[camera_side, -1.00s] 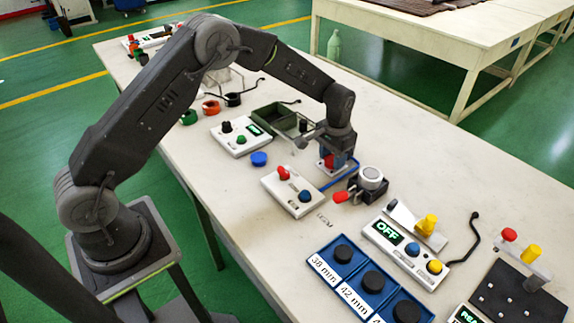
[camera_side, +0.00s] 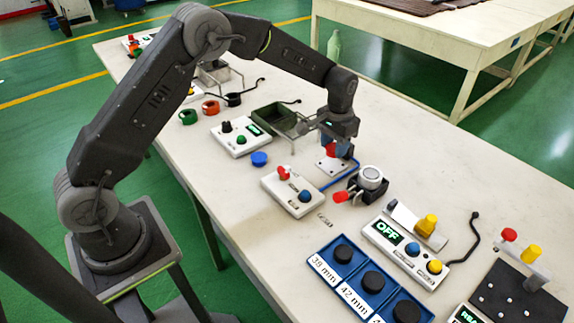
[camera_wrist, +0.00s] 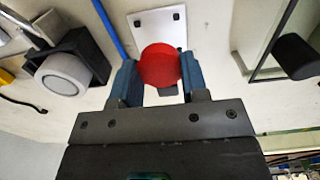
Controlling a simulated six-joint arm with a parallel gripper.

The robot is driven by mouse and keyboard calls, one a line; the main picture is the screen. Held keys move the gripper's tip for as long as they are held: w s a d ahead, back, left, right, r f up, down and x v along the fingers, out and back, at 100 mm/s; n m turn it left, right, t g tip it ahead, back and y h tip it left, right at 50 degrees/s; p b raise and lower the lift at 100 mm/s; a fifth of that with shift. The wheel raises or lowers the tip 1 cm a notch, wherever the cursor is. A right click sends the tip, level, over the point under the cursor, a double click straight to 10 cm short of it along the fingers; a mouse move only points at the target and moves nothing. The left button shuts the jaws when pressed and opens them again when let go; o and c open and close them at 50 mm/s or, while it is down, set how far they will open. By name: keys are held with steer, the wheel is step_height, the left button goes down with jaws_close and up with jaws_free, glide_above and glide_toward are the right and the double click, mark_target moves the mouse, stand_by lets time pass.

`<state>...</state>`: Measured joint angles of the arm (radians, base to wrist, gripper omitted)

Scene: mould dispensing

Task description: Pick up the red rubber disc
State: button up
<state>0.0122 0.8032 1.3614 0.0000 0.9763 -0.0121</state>
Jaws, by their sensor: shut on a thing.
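The red rubber disc (camera_wrist: 160,64) sits between the two blue fingers of my gripper (camera_wrist: 158,78) in the wrist view, with a finger pressed on each side of it. In the side view my gripper (camera_side: 336,148) is shut on the disc (camera_side: 331,150), which shows as a small red patch. The disc is held above a light metal plate (camera_side: 328,166). The plate also shows behind the disc in the wrist view (camera_wrist: 150,22). The far side of the disc is hidden.
A black clamp block with a white round cap (camera_side: 370,178) stands close to the right of my gripper. A white box with red and blue knobs (camera_side: 290,192) is in front. A green tray (camera_side: 275,118) lies behind. Blue trays with black discs (camera_side: 345,270) are nearer the front.

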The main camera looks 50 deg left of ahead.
mark_target(334, 147)
steer(key=shift+r, duration=1.55)
